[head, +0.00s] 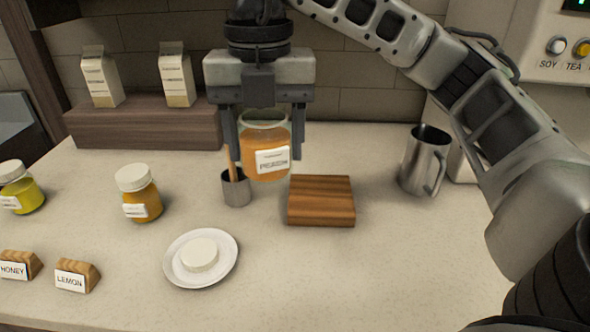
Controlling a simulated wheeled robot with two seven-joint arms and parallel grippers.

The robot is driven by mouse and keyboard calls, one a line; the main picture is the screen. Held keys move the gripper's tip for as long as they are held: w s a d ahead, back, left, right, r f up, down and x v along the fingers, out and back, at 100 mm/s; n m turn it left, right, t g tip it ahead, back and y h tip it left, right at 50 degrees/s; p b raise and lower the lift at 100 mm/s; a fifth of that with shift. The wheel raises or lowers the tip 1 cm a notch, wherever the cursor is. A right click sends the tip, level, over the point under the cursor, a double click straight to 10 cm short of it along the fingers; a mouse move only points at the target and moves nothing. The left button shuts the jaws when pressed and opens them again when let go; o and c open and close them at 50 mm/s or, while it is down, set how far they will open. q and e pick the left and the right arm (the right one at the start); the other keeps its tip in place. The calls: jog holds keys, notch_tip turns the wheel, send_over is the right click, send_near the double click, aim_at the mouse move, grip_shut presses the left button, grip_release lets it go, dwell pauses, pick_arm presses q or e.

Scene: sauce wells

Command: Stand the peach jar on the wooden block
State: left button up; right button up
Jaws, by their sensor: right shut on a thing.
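The peach jar (262,165) is a glass jar with orange contents and a white label reading PEACH. My right gripper (267,150) is shut on it, with one finger on each side of the jar. The jar is upright, and its top shows no lid. It appears held above the counter, behind and to the left of the wooden block (321,201). The block is a low, striped brown square with a bare top. My left gripper is not in view.
A metal pitcher (425,160) stands right of the block. A white plate (230,268) holds a white lid (199,254). Lidded jars (139,194) and name signs (76,276) stand left.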

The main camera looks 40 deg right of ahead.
jog(key=w+d+f, duration=0.1)
jog(key=d+f, duration=0.1)
jog(key=d, duration=0.2)
jog(key=d+f, duration=0.3)
jog(key=d, duration=0.1)
jog(key=w+d+f, duration=0.1)
jog(key=d+f, duration=0.2)
jog(key=d, duration=0.1)
jog(key=shift+w+b, duration=0.3)
jog(key=shift+w+d+f, duration=0.2)
jog(key=shift+d+f, duration=0.2)
jog(key=shift+f, duration=0.1)
jog(key=f, duration=0.3)
jog(key=shift+d+f, duration=0.1)
jog(key=shift+d, duration=0.2)
jog(key=shift+f, duration=0.25)
jog(key=shift+f, duration=0.2)
jog(key=o, duration=1.2)
jog(key=shift+a, duration=0.1)
jog(key=shift+c, duration=0.2)
